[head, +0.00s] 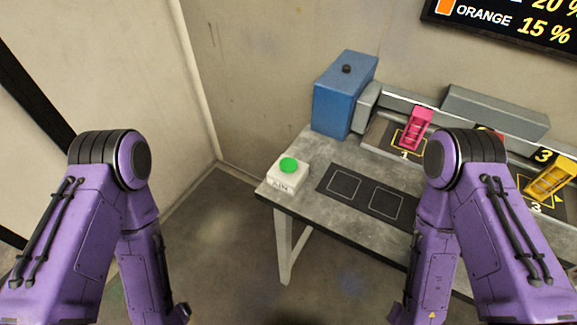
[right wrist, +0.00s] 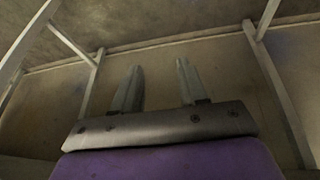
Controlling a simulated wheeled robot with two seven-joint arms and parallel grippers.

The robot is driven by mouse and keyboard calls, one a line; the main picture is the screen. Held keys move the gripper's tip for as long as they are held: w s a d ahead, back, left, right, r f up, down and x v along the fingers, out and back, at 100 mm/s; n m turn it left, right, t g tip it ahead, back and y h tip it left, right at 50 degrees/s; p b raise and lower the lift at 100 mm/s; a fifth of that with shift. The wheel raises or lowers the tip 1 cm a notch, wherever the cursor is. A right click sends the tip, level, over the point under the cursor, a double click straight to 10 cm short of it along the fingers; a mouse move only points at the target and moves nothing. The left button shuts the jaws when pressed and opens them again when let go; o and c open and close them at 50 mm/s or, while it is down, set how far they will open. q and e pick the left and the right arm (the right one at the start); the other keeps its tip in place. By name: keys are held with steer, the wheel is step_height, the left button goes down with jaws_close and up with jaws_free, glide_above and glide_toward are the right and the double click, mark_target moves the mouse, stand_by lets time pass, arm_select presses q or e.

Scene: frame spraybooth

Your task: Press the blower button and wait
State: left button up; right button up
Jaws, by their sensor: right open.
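The blower button is a green dome (head: 289,165) on a white box (head: 287,178) with dark lettering on its front. It stands at the left front corner of the grey table (head: 300,150) in the head view. My two purple arms hang down at the left and right of the head view. My left gripper is outside the frame, below the lower edge. My right gripper (right wrist: 158,85) shows in the right wrist view with two fingers apart and nothing between them. It appears to be below table height, with table legs around it. Neither gripper is near the button.
A blue box (head: 340,100) with a black knob stands at the table's back left. A dark mat (head: 365,193) with two outlined squares lies right of the button. A pink frame (head: 416,128) stands at station 1, a yellow frame (head: 553,178) at station 3. A screen (head: 505,22) hangs above.

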stand_by(0.4)
jaws_close()
stand_by(1.5)
